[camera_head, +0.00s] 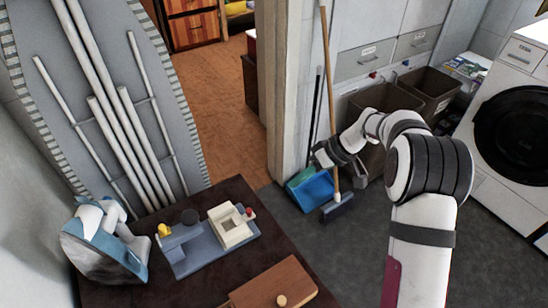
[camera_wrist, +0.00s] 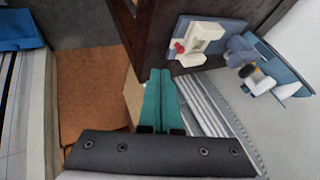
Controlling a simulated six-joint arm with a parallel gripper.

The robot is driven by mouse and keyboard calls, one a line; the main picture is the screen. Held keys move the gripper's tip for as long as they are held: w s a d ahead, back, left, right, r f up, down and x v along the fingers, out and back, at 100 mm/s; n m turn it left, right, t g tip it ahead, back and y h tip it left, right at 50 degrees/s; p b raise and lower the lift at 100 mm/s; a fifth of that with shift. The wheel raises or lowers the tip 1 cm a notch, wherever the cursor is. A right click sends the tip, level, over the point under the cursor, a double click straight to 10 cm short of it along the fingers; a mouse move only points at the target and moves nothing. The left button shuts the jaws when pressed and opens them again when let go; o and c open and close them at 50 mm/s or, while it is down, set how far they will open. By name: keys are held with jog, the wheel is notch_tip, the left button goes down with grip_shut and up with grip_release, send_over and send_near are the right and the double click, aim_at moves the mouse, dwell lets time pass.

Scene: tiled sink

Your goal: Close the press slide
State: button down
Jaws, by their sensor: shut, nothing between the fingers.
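The press has a blue-grey base (camera_head: 183,258) and sits on the dark table in the head view. Its white, frame-like slide (camera_head: 233,228) is at the base's right end, with a red knob (camera_head: 249,211) beside it. In the wrist view, the slide (camera_wrist: 198,46) shows at the upper right. My gripper (camera_head: 322,157) is in the air, right of the table and apart from the press. Its teal fingers (camera_wrist: 158,98) are together and empty.
A blue-and-white iron (camera_head: 105,243) stands left of the press. A wooden board with a knob (camera_head: 268,287) lies at the table's front right. A broom (camera_head: 328,95) and blue dustpan (camera_head: 314,187) stand behind my gripper. The space above the press looks clear.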

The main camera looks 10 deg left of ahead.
aim_at(222, 226)
jog(key=shift+n, duration=0.3)
jog(key=x, duration=0.4)
jog(key=s+a+x, duration=0.1)
jog(key=x, duration=0.3)
jog(key=r+x, duration=0.1)
jog(key=x, duration=0.3)
jog(key=shift+s+a+f, duration=0.15)
jog(key=shift+s+a, duration=0.05)
jog(key=shift+a, duration=0.15)
jog(key=shift+s+a, duration=0.25)
jog(key=s+a, duration=0.6)
jog(key=shift+s+a, duration=0.3)
jog(key=shift+s, duration=0.05)
